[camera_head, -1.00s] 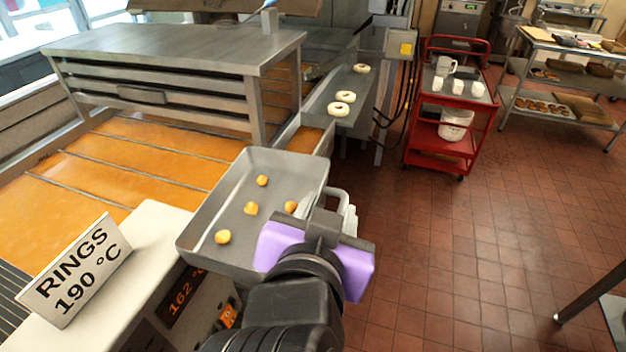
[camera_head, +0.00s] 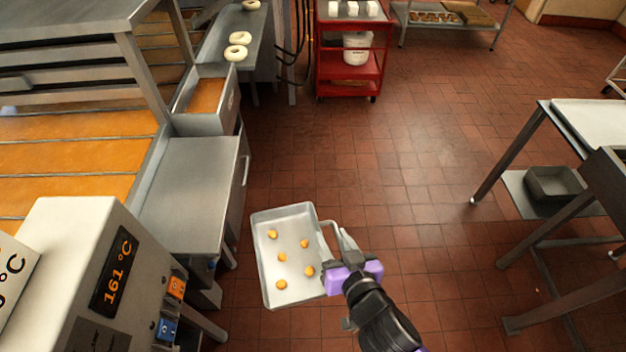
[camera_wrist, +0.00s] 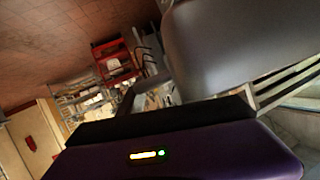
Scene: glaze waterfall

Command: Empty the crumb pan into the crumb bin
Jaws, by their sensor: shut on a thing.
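The crumb pan (camera_head: 264,262) is a shallow grey metal tray with several orange-brown crumbs (camera_head: 282,257) spread on its floor. It is roughly level, held over the tiled floor. My gripper (camera_head: 344,250) is shut on the handle at the pan's right side; its purple body hides part of that side. In the wrist view, the pan's grey underside or wall (camera_wrist: 225,45) fills the upper right. No bin is labelled. A dark grey open container (camera_head: 555,184) sits on a low shelf at the right; I cannot tell whether it is the crumb bin.
The fryer with orange oil (camera_head: 70,155) and its control box (camera_head: 110,270), reading 161 °C, stand at left. A red cart (camera_head: 345,75) with a white bucket (camera_head: 357,53) is at the back. Table legs (camera_head: 510,155) stand at right. The middle floor is clear.

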